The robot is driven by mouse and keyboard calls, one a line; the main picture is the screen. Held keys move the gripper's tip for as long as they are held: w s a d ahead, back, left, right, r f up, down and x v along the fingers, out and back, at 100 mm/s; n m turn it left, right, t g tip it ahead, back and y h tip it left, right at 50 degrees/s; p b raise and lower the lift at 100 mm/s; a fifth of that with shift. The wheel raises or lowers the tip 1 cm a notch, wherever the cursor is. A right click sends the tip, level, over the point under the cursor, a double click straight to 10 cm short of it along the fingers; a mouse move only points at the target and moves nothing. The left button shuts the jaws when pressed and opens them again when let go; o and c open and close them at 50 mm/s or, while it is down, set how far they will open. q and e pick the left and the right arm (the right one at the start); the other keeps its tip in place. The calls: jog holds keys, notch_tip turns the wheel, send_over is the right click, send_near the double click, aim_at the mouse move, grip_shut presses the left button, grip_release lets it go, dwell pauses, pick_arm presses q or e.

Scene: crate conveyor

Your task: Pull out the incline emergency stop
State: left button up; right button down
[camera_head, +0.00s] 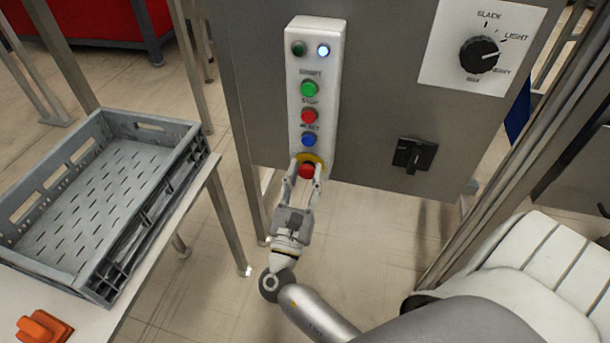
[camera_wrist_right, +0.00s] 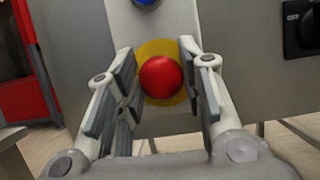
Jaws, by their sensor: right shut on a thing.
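The emergency stop is a red mushroom button (camera_head: 306,171) on a yellow disc (camera_head: 314,159), at the bottom of a white control box (camera_head: 318,60) on a grey cabinet. It also shows in the right wrist view (camera_wrist_right: 161,77), between the finger pads. My right gripper (camera_head: 306,176) is at the button from below, with one finger on each side, shut on it. In the right wrist view the pads (camera_wrist_right: 162,85) flank the red head; exact contact is hard to see there. My left gripper is not in view.
Above the stop are blue (camera_head: 309,139), red (camera_head: 309,115) and green (camera_head: 310,89) buttons. A dial (camera_head: 478,54) and a black switch (camera_head: 413,155) are on the cabinet at right. A grey crate (camera_head: 150,130) stands on a table at left, with an orange device (camera_head: 44,328) in front.

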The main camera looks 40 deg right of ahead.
jog(key=shift+s+a, duration=0.45)
jog(key=shift+a, duration=0.05)
jog(key=c, duration=1.1)
grip_release()
jog(key=shift+o, duration=0.2)
jog(key=v, duration=1.2)
jog(key=shift+f, duration=0.1)
